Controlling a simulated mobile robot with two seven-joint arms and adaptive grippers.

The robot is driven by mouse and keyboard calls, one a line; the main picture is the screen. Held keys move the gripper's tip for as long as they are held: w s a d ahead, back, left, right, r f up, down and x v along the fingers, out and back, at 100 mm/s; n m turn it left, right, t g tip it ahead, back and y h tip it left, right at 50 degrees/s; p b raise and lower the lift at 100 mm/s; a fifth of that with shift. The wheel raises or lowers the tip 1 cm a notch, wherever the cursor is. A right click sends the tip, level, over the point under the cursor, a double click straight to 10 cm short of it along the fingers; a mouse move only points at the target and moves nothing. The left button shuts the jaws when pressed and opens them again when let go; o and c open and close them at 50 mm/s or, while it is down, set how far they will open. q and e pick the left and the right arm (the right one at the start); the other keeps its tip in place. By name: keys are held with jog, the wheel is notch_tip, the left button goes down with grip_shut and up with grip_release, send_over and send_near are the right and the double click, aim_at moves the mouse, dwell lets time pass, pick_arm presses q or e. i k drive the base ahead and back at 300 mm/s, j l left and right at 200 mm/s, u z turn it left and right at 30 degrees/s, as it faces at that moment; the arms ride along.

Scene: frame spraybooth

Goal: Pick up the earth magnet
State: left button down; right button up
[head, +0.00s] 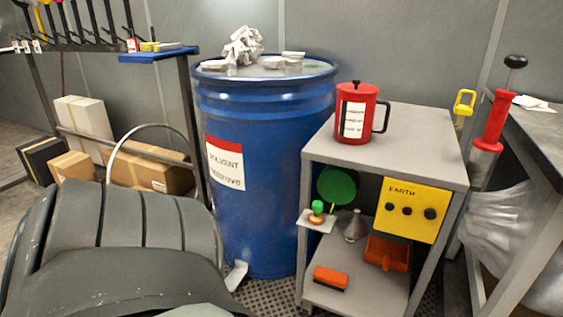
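A yellow panel (413,212) marked EARTH is fixed at the right front of the grey cart. Several dark round pieces (407,211) sit in a row on it. A small green-topped piece with an orange base (317,211) stands on a white ledge at the cart's left side. I cannot tell for certain which of these is the earth magnet. Neither of my grippers is in view.
The grey cart (420,140) carries a red lidded jug (353,125) on top. Its lower levels hold an orange bin (386,253), a grey funnel (354,226) and an orange block (331,278). A blue solvent drum (260,120) stands close on the left.

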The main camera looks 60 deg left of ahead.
aim_at(316, 217)
jog(key=u, duration=1.6)
